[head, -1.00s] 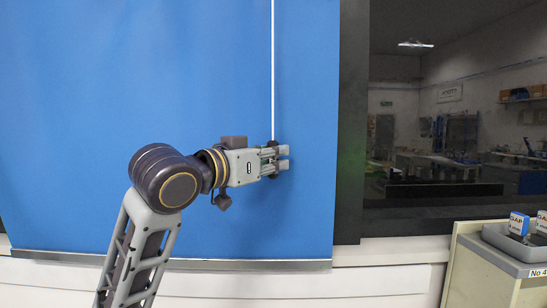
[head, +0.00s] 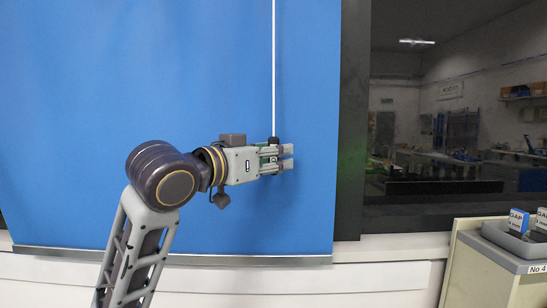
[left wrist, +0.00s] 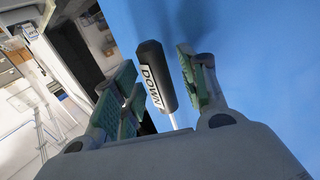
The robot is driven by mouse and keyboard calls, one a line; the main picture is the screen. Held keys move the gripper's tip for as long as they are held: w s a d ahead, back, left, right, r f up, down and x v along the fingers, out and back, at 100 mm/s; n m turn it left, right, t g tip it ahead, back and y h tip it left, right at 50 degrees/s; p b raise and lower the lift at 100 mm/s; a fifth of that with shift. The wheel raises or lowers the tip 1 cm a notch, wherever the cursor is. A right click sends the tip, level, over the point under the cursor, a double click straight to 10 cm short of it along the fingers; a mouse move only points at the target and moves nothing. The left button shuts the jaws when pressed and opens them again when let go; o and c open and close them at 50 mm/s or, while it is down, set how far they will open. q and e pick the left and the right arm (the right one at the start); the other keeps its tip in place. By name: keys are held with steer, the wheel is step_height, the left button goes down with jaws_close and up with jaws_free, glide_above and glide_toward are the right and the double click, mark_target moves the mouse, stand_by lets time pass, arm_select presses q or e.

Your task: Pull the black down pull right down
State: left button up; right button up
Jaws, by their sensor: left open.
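The black down pull (left wrist: 155,77) carries a white DOWN label and hangs on a white cord (head: 273,70) in front of the blue blind (head: 120,70). In the left wrist view it lies between the two open green-padded fingers, with a gap visible to the right-hand finger. In the head view only the top of the pull (head: 274,140) shows above my left gripper (head: 287,158), which hides the rest. My left gripper is open, pointing right, with the pull between its fingers. My right gripper is not in view.
The blind's bottom bar (head: 180,259) hangs in front of the white wall. A dark window frame (head: 351,120) and glass are to the right. A cabinet (head: 490,265) with a grey tray (head: 497,234) holding small boxes stands at the lower right.

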arm_select(q)
steer(key=v, duration=1.1)
steer(key=shift+s+a, duration=0.2)
steer(key=shift+s, duration=0.05)
